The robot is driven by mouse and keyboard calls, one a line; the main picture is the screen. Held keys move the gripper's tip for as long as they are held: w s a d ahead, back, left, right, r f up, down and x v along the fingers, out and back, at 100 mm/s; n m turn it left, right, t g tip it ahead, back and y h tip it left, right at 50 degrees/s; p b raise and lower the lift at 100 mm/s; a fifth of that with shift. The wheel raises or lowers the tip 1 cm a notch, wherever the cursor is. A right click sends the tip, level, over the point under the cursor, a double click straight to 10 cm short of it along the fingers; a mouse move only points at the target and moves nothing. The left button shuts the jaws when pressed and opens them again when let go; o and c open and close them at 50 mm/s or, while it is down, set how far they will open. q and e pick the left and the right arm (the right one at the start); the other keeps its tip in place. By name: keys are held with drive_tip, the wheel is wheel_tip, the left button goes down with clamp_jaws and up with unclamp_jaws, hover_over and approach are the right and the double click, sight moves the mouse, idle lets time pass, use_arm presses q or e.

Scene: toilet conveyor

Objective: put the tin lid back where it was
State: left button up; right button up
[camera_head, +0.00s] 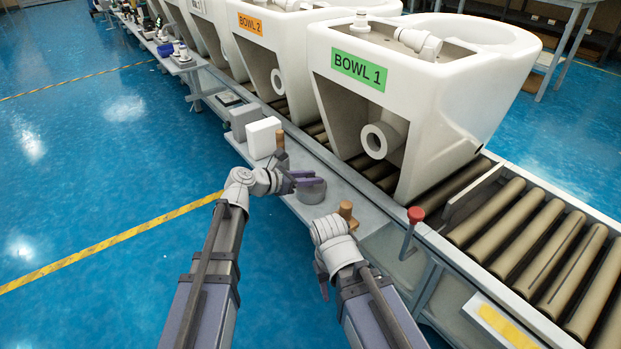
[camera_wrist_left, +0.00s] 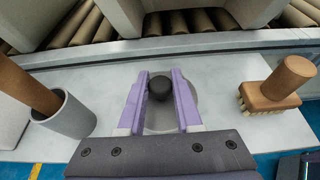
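My left gripper (camera_head: 303,178) is over a grey round tin (camera_head: 312,193) on the shelf beside the conveyor. In the left wrist view the left gripper's purple fingers (camera_wrist_left: 160,80) stand on either side of a black round knob (camera_wrist_left: 160,89), close to it. I cannot tell whether they grip it. A grey round rim (camera_wrist_left: 187,98) shows below the knob, off to its right. Whether it is the lid or the tin is not clear, as the fingers hide much of it. My right gripper (camera_head: 324,288) hangs low beside the shelf edge, mostly hidden by its wrist.
A wooden-handled brush (camera_wrist_left: 275,85) stands right of the tin, and a grey cup (camera_wrist_left: 68,115) with a wooden handle stands left. A white box (camera_head: 264,138) is farther along the shelf. The toilet marked BOWL 1 (camera_head: 470,85) and a red button (camera_head: 416,214) are close by.

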use_arm(q)
drive_tip(key=o, duration=0.4)
drive_tip(key=shift+o, duration=0.2)
drive_tip(key=shift+r+p, duration=0.25)
drive_tip(key=shift+p, duration=0.1)
drive_tip(key=p+v, duration=0.4)
drive_tip(key=v, duration=0.8)
drive_tip(key=shift+p, duration=0.3)
